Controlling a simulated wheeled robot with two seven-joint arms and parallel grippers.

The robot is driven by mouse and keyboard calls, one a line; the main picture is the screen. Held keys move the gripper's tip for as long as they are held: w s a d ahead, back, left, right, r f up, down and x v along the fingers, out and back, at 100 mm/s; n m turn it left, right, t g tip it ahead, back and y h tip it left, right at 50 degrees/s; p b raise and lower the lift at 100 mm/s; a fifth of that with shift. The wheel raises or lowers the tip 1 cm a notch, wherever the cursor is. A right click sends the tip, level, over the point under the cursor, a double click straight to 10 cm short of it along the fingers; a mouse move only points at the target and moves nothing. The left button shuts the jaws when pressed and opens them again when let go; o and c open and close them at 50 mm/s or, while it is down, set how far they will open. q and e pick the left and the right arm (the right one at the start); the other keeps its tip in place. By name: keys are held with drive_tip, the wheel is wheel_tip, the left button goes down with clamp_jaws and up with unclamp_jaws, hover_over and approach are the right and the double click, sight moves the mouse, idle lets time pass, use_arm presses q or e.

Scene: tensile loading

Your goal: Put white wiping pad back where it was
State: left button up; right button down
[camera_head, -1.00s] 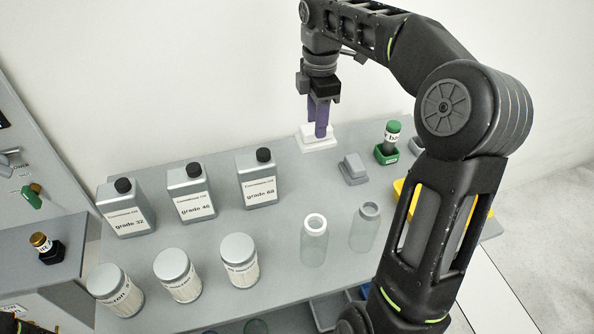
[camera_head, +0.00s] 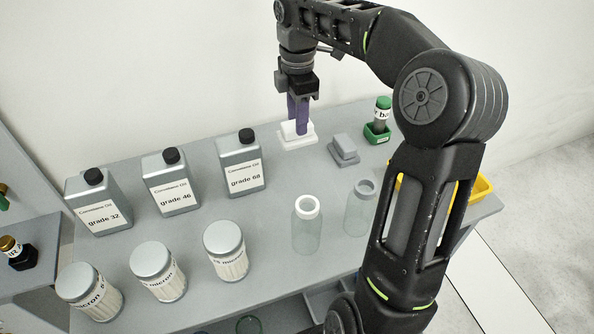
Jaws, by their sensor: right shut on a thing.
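The white wiping pad (camera_head: 289,128) sits at the back of the grey bench, on or in a low white holder (camera_head: 297,142). My right gripper (camera_head: 298,131) comes down from above with its purple fingers at the pad, shut on it. The fingers hide part of the pad, and I cannot tell whether its underside touches the holder. My left gripper is not in view.
A grey block (camera_head: 344,148) and a green stand with a green-capped bottle (camera_head: 381,115) are right of the holder. Oil cans (camera_head: 240,163), filter jars (camera_head: 159,270) and clear bottles (camera_head: 307,227) stand left and in front. A yellow tray (camera_head: 482,188) is behind my right arm.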

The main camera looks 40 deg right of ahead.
sight(297, 138)
drive_tip(key=shift+f, duration=3.1)
drive_tip(key=shift+f, duration=1.9)
drive_tip(key=c, duration=0.9)
unclamp_jaws()
drive_tip(key=shift+c, duration=0.2)
drive_tip(key=shift+r, duration=0.15)
wheel_tip(297, 138, up, 12)
drive_tip(key=shift+f+p, duration=0.1)
drive_tip(key=shift+p, duration=0.6)
